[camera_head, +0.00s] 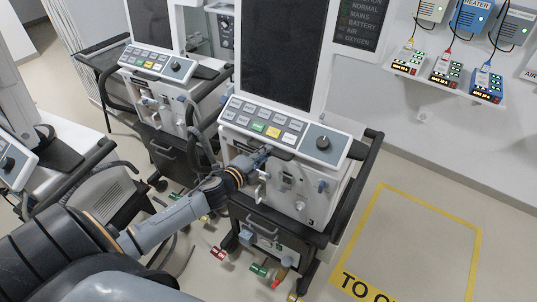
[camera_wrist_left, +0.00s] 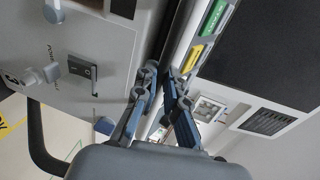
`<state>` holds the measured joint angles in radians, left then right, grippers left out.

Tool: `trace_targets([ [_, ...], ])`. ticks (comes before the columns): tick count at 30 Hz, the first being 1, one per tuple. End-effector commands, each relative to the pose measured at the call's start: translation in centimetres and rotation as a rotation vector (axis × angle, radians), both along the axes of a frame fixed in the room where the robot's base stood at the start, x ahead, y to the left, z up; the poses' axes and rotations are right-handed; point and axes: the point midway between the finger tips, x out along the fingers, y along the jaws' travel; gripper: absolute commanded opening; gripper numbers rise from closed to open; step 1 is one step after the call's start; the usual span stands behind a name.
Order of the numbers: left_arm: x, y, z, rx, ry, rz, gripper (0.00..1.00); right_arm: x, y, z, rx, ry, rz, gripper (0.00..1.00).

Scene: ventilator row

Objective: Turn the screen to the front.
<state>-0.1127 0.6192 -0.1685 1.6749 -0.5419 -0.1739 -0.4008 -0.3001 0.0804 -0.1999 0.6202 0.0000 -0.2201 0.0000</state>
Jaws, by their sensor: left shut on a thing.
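The screen (camera_head: 283,50) of ventilator 3 is a tall dark panel in a white frame, cut off at the top of the head view. Its dark face shows towards me. The control panel (camera_head: 284,133) below it has grey, green and yellow buttons and a knob. The ventilator body (camera_head: 290,185) is white and stands on a dark cart. My left gripper (camera_head: 262,158) is at the body's front, just under the control panel. In the left wrist view its two fingers (camera_wrist_left: 164,76) close at the panel's lower edge, beside the yellow button. The exact grip is partly hidden. My right gripper is out of view.
Another ventilator (camera_head: 160,85) stands close on the left, with hoses between the two. A wall shelf (camera_head: 448,78) with small devices is at the right. A yellow floor outline (camera_head: 428,215) encloses clear floor. A dark rail (camera_head: 370,150) runs along the cart's right side.

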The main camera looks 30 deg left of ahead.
Motion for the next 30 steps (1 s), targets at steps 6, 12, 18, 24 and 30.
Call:
trace_targets([
  [6, 0.0, 0.3, -0.1, 0.004, 0.002, 0.009, 0.18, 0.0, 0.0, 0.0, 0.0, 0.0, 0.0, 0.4],
  [12, 0.0, 0.2, 0.0, 0.003, 0.002, 0.006, 0.33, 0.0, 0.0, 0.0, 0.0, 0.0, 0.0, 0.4],
  [18, -0.1, 0.1, 0.0, 0.002, 0.001, 0.006, 0.33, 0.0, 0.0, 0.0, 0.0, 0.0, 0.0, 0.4],
  [24, -1.9, 0.1, 0.2, 0.002, 0.004, 0.005, 0.33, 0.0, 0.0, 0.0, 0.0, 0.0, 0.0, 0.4],
  [30, -5.6, 0.3, 0.9, 0.002, 0.005, 0.006, 0.33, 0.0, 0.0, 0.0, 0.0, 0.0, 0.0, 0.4],
])
